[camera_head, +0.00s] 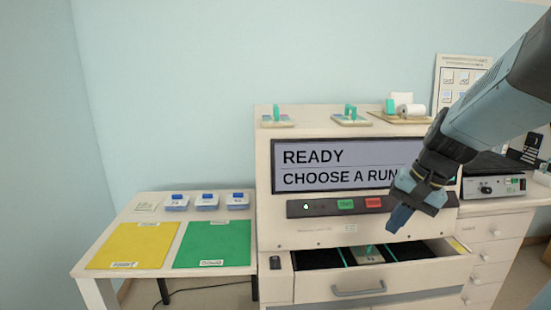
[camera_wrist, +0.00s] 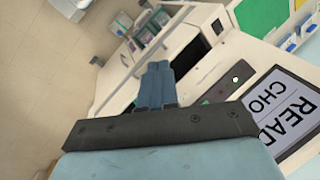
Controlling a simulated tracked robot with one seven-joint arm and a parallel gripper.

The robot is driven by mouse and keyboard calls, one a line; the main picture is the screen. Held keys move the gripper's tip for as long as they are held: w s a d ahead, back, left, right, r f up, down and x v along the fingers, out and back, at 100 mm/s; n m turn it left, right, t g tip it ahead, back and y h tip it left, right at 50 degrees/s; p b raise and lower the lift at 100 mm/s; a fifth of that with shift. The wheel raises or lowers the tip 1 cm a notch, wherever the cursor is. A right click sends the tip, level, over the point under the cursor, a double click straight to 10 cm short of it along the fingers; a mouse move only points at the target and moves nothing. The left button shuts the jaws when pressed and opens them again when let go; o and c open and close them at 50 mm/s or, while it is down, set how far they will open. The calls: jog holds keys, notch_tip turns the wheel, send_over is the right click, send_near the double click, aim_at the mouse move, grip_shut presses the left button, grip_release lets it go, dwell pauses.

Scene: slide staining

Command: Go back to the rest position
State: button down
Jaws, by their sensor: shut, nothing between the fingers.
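My gripper (camera_head: 400,216) hangs in front of the right part of the staining machine (camera_head: 280,216), above its open drawer (camera_head: 358,285). Its blue fingers are closed together with nothing between them, and they also show in the wrist view (camera_wrist: 156,84). The machine's screen (camera_head: 340,166) reads "READY" and "CHOOSE A RUN", its right end covered by my arm. A green button (camera_head: 345,204) and a red button (camera_head: 373,203) sit below it. A small slide holder (camera_head: 368,254) lies in the drawer's middle section.
A side table on the left holds a yellow mat (camera_head: 132,245), a green mat (camera_head: 213,244) and several blue-lidded boxes (camera_head: 207,201). Teal-handled holders (camera_head: 276,121) stand on the machine. A small instrument box (camera_head: 494,187) sits on the right counter. The open drawer juts forward.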

jog(key=s+a+r+n+t+h, duration=0.2)
jog(key=s+r+n+t+h, duration=0.1)
jog(key=s+r, duration=0.4)
jog(key=shift+s+n+t, duration=0.5)
jog(key=shift+n, duration=0.7)
